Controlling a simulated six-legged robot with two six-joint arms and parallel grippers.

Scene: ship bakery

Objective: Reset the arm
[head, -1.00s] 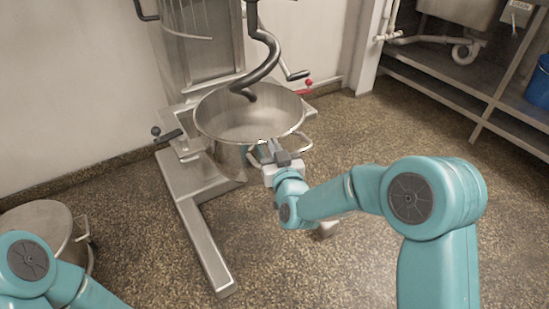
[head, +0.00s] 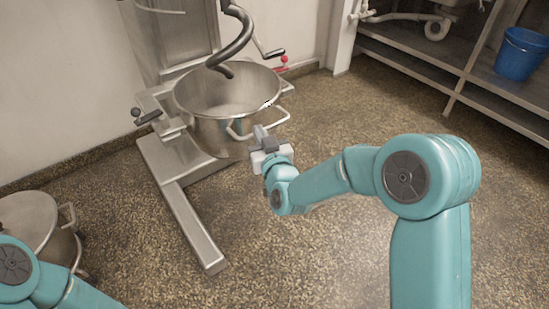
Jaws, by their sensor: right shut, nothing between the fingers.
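My right arm comes in from the lower right, and its gripper (head: 262,133) is in front of the steel mixer bowl (head: 215,132). The gripper is shut with nothing in it. Its tip is close to the bowl's front handle (head: 274,124); I cannot tell whether they touch. My left arm shows only as a teal joint at the lower left edge, and its gripper is out of view.
The bowl stands in a floor mixer with a dark spiral hook (head: 236,45) above it. A lidded steel pot (head: 28,222) is at the left. A steel shelf (head: 480,85) with a blue bucket (head: 522,54) is at the right. The floor (head: 310,265) in front is clear.

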